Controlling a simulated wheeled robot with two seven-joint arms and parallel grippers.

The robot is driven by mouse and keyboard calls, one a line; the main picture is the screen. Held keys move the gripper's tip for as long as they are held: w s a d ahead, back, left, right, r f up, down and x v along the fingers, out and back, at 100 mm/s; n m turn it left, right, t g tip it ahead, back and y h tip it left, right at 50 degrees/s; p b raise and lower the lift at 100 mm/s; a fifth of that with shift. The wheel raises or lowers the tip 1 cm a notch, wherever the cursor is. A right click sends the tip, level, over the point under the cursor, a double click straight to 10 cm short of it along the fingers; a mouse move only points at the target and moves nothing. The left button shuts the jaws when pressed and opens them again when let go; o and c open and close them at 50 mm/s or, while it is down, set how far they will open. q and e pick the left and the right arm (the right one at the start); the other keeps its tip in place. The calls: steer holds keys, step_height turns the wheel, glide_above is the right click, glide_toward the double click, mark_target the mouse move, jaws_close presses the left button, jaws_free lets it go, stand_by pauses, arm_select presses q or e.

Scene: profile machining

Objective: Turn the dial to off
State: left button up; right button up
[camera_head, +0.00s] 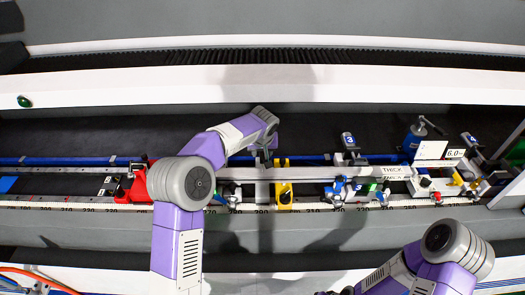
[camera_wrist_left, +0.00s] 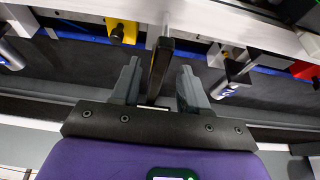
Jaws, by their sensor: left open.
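I cannot tell for sure which part is the dial. My left gripper (camera_head: 268,158) is above the profile rail in the middle of the head view. In the left wrist view its two grey fingers (camera_wrist_left: 158,88) are open. A narrow dark upright piece (camera_wrist_left: 160,65) with a small yellowish mark stands between them, with gaps showing on both sides. In the head view my arm and gripper largely hide this piece. My right arm is at the lower right; only a dark bit of its gripper (camera_head: 322,292) shows at the bottom edge.
A yellow block (camera_head: 284,195) sits just right of the left gripper and a red clamp (camera_head: 136,187) is to the left. Numbered clamps (camera_head: 348,142) and a display marked 6.0 (camera_head: 440,151) are to the right. A green button (camera_head: 24,101) is on the white beam.

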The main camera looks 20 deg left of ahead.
arm_select(q)
steer(key=shift+w+f, duration=0.1)
steer(key=shift+f, duration=0.2)
jaws_close()
steer(key=shift+a, duration=0.1)
